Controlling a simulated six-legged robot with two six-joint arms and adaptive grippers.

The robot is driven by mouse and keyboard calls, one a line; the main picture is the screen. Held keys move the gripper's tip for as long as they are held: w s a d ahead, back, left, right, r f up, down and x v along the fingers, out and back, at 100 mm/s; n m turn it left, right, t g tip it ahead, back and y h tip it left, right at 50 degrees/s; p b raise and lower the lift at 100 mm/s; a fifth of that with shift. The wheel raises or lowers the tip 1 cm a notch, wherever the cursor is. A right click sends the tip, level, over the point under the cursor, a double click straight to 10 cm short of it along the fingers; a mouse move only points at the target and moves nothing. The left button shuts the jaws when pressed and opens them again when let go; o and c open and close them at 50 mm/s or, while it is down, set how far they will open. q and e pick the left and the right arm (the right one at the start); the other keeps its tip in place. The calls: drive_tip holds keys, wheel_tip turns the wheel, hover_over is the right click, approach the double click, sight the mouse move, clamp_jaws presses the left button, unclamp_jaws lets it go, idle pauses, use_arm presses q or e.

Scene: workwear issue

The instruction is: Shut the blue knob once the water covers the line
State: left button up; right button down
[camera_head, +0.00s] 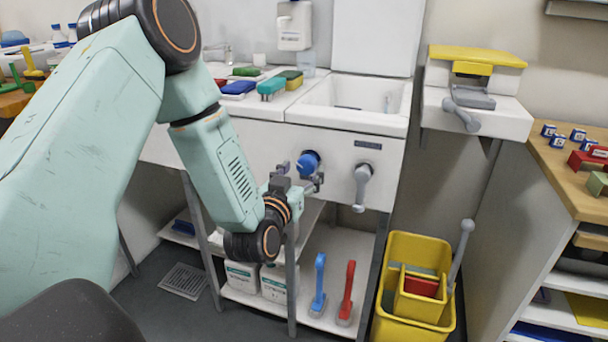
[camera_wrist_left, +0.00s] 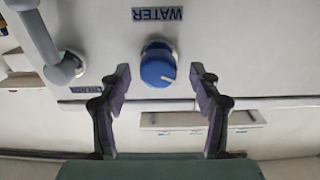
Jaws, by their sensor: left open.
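The blue knob (camera_head: 308,162) is on the white front panel of the sink (camera_head: 345,121). In the wrist view the knob (camera_wrist_left: 158,64) has a white mark on its face, and an upside-down WATER label (camera_wrist_left: 157,14) is above it. My left gripper (camera_head: 297,183) is open in front of the knob. In the wrist view its two fingertips (camera_wrist_left: 160,76) are on either side of the knob, with a gap on each side. I cannot make out the water level or the line in the basin. My right gripper is not in view.
A grey lever (camera_head: 362,187) hangs on the panel right of the knob. Brushes and blocks (camera_head: 271,88) lie on the counter left of the basin. A yellow mop bucket (camera_head: 392,300) stands below at the right. White containers (camera_head: 243,276) and two brushes are on the lower shelf.

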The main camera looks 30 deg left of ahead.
use_arm(q)
drive_tip(key=shift+x, duration=0.75)
drive_tip(key=shift+d, duration=0.1)
drive_tip(key=shift+c, duration=0.4)
drive_tip(key=c, duration=1.1)
